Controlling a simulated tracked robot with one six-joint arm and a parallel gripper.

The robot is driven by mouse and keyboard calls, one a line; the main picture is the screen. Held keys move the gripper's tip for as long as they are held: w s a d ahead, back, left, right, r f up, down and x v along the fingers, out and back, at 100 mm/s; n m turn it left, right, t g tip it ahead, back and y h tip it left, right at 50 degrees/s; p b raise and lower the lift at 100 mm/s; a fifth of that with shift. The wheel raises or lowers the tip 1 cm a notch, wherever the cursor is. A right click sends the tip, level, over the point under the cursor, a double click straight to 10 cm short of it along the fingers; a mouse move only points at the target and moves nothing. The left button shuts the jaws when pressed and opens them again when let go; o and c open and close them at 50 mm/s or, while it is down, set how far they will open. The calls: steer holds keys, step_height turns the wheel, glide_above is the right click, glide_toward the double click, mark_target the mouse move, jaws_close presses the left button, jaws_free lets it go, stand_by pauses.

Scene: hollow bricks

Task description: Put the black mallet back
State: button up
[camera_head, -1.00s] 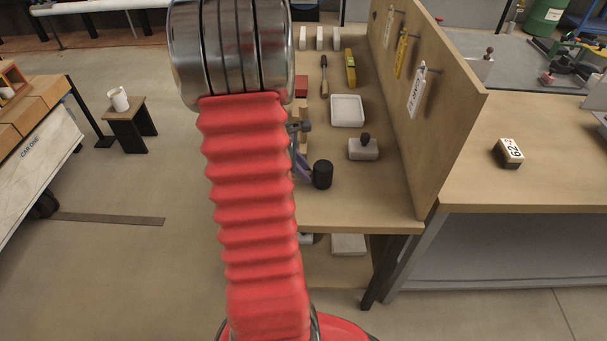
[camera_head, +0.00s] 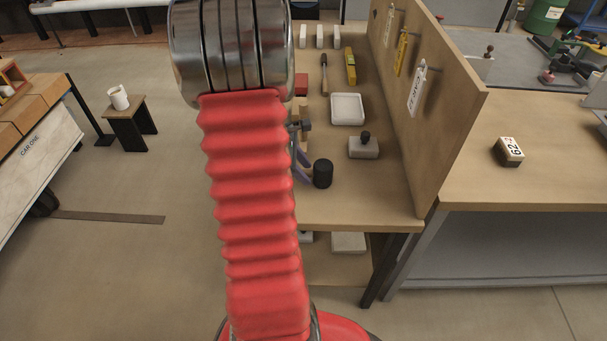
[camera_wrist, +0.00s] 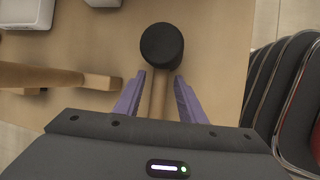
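The black mallet's head (camera_head: 322,173) stands near the front left edge of the workbench in the head view. In the wrist view the mallet (camera_wrist: 162,46) shows its round black head beyond my fingertips and its pale wooden handle between them. My gripper (camera_wrist: 160,78) has two purple fingers, one on each side of the handle, with narrow gaps between fingers and wood, so it looks open around it. In the head view my red arm hides most of the gripper and the handle; only purple finger parts show beside the mallet head.
A white tray (camera_head: 347,109), a block with a dark knob (camera_head: 363,147) and a yellow level (camera_head: 350,66) lie on the bench. A wooden piece (camera_wrist: 60,78) lies left of my fingers.

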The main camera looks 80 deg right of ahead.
steer(key=shift+o, duration=0.3)
steer(key=v, duration=1.3)
steer(key=shift+w+r, duration=0.2)
steer(key=shift+r, duration=0.15)
stand_by(0.3)
steer(key=w+a+r+m+t+y, duration=0.1)
steer(key=w+a+m+t, duration=0.15)
steer(key=w+a, duration=0.4)
steer(key=w+a+m+t, duration=0.1)
steer(key=w+a+m, duration=0.25)
steer(key=a, duration=0.55)
steer(key=w+a+r+n+t, duration=0.1)
steer(key=a+r+t, duration=0.1)
steer(key=a, duration=0.8)
steer(key=w+a+r+n+t+y, duration=0.1)
steer(key=a+r, duration=0.3)
steer(key=a, duration=0.6)
steer(key=w+a+r+n+t+y, duration=0.1)
steer(key=w+a+r+n+t, duration=0.1)
steer(key=a, duration=0.8)
steer(key=shift+w+r+t, duration=0.3)
steer(key=shift+r+t, duration=0.25)
steer(key=shift+t, duration=0.1)
